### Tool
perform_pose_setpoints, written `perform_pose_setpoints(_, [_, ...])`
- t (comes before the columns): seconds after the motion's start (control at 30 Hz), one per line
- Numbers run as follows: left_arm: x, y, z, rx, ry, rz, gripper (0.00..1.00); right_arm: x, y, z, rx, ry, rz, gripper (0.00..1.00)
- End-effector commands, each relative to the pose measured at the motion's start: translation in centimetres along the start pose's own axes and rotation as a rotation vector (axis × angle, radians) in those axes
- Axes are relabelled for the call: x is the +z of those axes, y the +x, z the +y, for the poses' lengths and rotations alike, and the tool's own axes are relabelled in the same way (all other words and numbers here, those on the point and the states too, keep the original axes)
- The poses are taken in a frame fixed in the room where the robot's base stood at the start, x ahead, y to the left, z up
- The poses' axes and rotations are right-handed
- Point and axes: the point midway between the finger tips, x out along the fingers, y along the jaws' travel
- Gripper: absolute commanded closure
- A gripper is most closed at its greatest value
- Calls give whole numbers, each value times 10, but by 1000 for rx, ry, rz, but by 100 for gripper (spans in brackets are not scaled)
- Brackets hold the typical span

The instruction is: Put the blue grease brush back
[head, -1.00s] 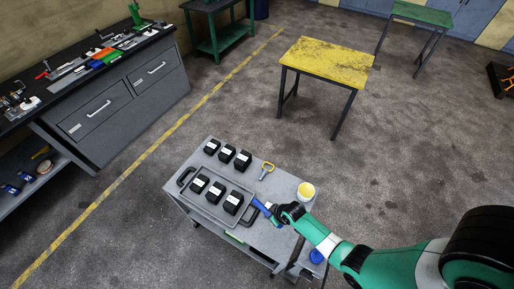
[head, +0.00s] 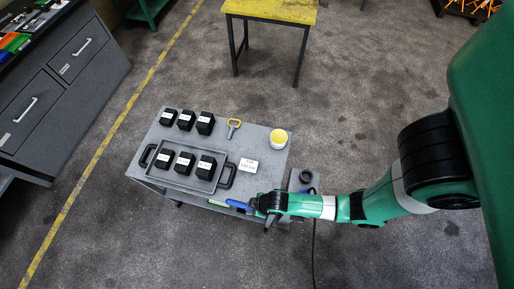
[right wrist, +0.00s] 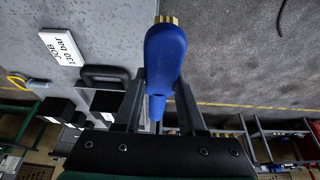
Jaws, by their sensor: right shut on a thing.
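The blue grease brush (head: 239,204) is held in my right gripper (head: 262,206), over the front edge of the grey trolley top (head: 272,172). In the right wrist view the brush's blue handle (right wrist: 165,58) sits between the two fingers, with a brass-coloured end (right wrist: 166,20) showing beyond it. The right gripper is shut on it. Whether the brush touches the trolley cannot be told. My left gripper is not in view.
A grey tray (head: 150,172) with black handles holds several black blocks; more stand behind it.

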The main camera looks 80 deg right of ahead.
Motion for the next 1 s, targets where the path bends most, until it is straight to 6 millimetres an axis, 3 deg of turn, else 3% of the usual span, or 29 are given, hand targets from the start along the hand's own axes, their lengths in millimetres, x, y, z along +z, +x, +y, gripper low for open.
perform_pose_setpoints(0.1, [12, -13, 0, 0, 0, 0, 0, 6, 16, 30, 4, 15, 2, 100])
perform_pose_setpoints(0.2, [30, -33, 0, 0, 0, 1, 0, 16, 43, 50, 3, 12, 3, 100])
perform_pose_setpoints(0.33, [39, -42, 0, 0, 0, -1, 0, 22, 58, 68, 2, 6, 3, 100])
perform_pose_setpoints(0.57, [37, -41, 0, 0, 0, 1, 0, 24, 63, 75, 0, -1, 1, 100])
perform_pose_setpoints(0.8, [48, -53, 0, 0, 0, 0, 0, 37, 95, 80, -1, -1, 1, 100])
perform_pose_setpoints(1.0, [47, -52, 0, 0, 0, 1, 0, 37, 95, 79, 0, -2, 2, 100])
